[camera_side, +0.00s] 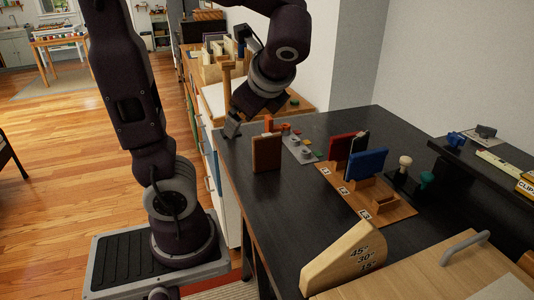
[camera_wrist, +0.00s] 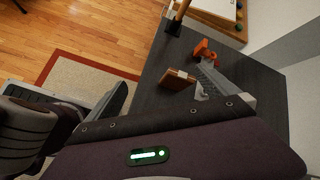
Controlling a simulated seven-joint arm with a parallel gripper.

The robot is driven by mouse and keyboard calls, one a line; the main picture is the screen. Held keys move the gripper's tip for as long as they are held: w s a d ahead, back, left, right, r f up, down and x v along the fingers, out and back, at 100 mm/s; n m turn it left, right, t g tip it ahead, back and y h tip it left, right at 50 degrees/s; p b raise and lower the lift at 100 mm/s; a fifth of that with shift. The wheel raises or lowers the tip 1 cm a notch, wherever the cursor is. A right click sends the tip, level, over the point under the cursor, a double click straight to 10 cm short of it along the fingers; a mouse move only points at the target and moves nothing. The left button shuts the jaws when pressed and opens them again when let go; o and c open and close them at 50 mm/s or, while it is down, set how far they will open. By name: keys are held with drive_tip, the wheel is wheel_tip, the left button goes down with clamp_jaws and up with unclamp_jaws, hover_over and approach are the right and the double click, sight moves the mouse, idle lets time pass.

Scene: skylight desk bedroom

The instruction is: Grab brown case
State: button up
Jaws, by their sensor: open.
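The brown case (camera_side: 267,153) stands upright on the near left part of the dark desk in the side view. In the wrist view the brown case (camera_wrist: 178,80) shows between my fingers, closer to the right one, with a pale patch on its top. My gripper (camera_side: 232,126) is open and empty, up and to the left of the case in the side view, near the desk's left edge. In the wrist view my gripper (camera_wrist: 163,76) has its fingers wide apart. I cannot tell the height gap to the case.
A wooden rack (camera_side: 390,206) holds a red case (camera_side: 343,147) and a blue case (camera_side: 367,163) to the right. An orange object (camera_wrist: 204,49) lies beyond the brown case. A wooden angle block (camera_side: 343,260) stands in front. Desk around the case's near side is clear.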

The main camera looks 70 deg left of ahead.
sight(266, 140)
drive_tip(key=w+a+r+m+y, duration=0.2)
drive_tip(key=w+a+m+y, duration=0.2)
drive_tip(key=w+a+m, duration=0.15)
drive_tip(key=shift+m+y, duration=0.5)
drive_tip(key=shift+m, duration=0.15)
drive_tip(key=f, duration=1.3)
drive_tip(key=shift+w+f, duration=0.25)
drive_tip(key=shift+f, duration=0.1)
drive_tip(key=x, duration=0.4)
drive_tip(key=w+x, duration=0.1)
drive_tip(key=x, duration=0.2)
drive_tip(key=shift+f, duration=0.1)
drive_tip(key=c, duration=1.5)
